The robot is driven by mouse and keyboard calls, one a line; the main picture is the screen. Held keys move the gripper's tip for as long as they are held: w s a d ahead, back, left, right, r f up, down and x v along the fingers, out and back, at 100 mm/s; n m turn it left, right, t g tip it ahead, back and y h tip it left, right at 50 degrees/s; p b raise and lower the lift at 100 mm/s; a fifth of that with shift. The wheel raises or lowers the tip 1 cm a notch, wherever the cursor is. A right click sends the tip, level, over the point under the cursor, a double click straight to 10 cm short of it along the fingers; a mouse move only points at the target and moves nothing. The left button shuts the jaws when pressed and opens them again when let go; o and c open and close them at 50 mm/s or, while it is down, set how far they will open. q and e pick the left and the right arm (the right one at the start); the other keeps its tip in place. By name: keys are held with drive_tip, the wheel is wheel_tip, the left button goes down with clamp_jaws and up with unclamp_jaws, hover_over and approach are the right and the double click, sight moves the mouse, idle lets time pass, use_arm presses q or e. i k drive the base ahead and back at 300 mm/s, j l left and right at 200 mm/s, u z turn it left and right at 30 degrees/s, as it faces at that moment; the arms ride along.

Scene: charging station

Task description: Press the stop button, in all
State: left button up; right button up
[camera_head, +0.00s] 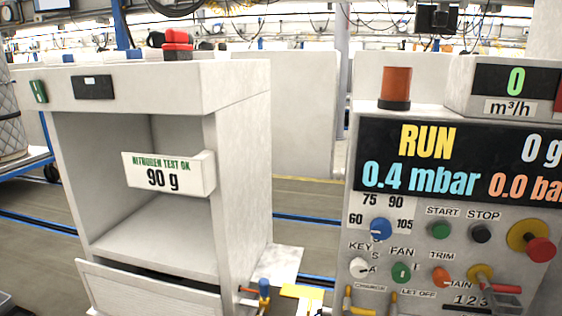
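The stop button (481,233) is a round black button under the label STOP, on the right part of the pale control panel (420,212). Nothing covers it. The green start button (440,230) sits just left of it under the label START. A large red mushroom button (540,249) on a yellow round base is to its right. The black display (450,150) above reads RUN in yellow, 0.4 mbar in blue and 0.0 ba, cut off, in orange. Neither of my grippers shows in the head view.
An orange beacon (396,84) stands on top. An open-fronted cabinet (243,150) stands left. Small coloured handles (264,288) stick up at bottom centre.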

sight(480, 234)
drive_tip(key=k+j, duration=0.2)
drive_tip(key=k, duration=0.2)
drive_tip(key=k+j, duration=0.25)
drive_tip(key=k, duration=0.15)
